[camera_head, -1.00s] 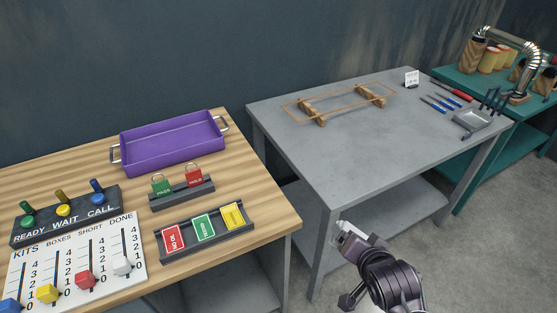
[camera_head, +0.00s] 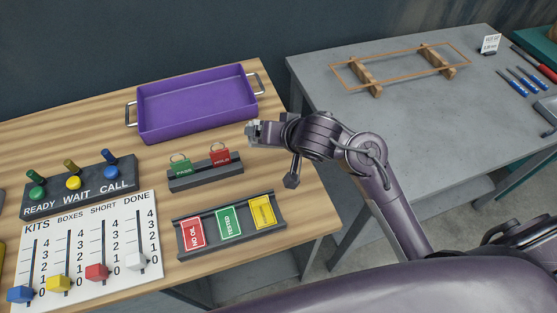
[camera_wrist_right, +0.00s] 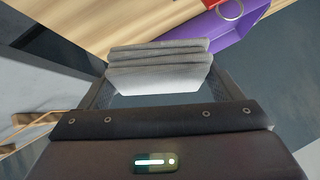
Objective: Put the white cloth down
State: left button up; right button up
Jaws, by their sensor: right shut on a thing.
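The white cloth (camera_wrist_right: 160,68) shows in the right wrist view as a folded, grey-white bundle between the fingers of my right gripper (camera_wrist_right: 165,85), which is shut on it. In the head view my right gripper (camera_head: 254,132) is over the right part of the wooden table (camera_head: 300,190), just below the purple tray's right corner. Only a small pale bit shows at its tip there. My left gripper is not in view.
An empty purple tray (camera_head: 195,105) stands at the back of the wooden table. Padlocks on a dark stand (camera_head: 205,172), a tag rack (camera_head: 230,224), a lever box (camera_head: 78,185) and a slider board (camera_head: 90,250) fill the front. A grey table (camera_head: 420,115) holds a wooden frame (camera_head: 405,67).

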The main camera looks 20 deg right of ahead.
jog(key=w+a+r+n+g+y, duration=0.4)
jog(key=a+n+g, duration=0.25)
jog(key=n, duration=0.65)
jog(key=d+r+n, duration=0.1)
jog(key=d, duration=0.2)
jog(key=s+d+r+n, duration=0.1)
jog(key=d, duration=0.2)
jog(key=d+r+n+p, duration=0.1)
jog(key=d, duration=0.2)
jog(key=shift+s+d+r+n+g+h, duration=0.1)
jog(key=shift+s+r+n+g+h, duration=0.1)
jog(key=shift+s+n+g+h, duration=0.15)
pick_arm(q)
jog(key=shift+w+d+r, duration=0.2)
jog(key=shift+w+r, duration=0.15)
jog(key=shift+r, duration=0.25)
pick_arm(e)
jog(key=shift+w, duration=0.1)
notch_tip(320, 180, down, 15)
jog(key=shift+f+b, duration=0.1)
jog(key=shift+b, duration=0.4)
jog(key=shift+f+p, duration=0.65)
jog(key=shift+f, duration=1.6)
jog(key=shift+f, duration=0.1)
